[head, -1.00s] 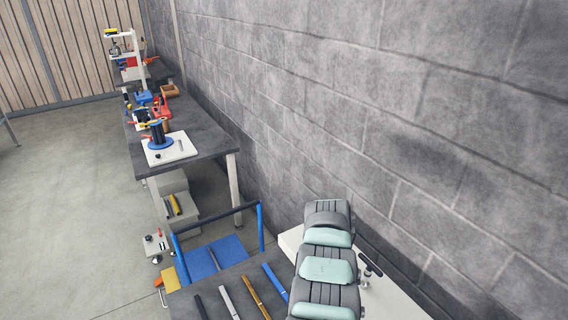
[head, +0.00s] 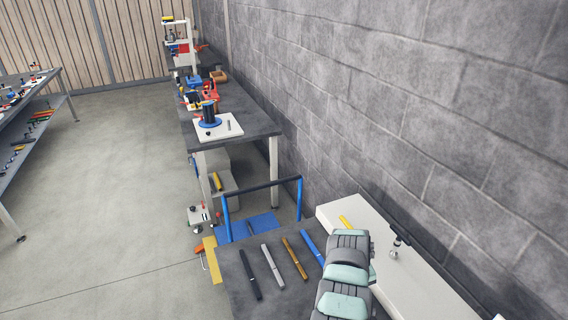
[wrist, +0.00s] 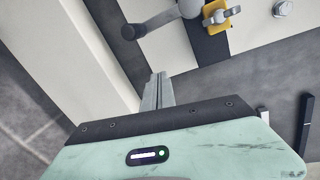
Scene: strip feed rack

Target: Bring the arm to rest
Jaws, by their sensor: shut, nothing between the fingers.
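My gripper (wrist: 157,92) shows in the wrist view with its two grey fingers together and nothing between them. The fingers reach out past the dark edge of the pale green housing, above a pale surface and a dark band. My green and grey arm stands at the lower right of the head view, over the dark bench top. My gripper itself cannot be made out in the head view.
Black (head: 250,275), grey (head: 272,266), brass (head: 295,259) and blue (head: 312,247) strips lie on the dark bench. A white ledge (head: 405,283) runs along the block wall. A grey lever (wrist: 160,20) and yellow part (wrist: 222,16) sit beyond my fingers.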

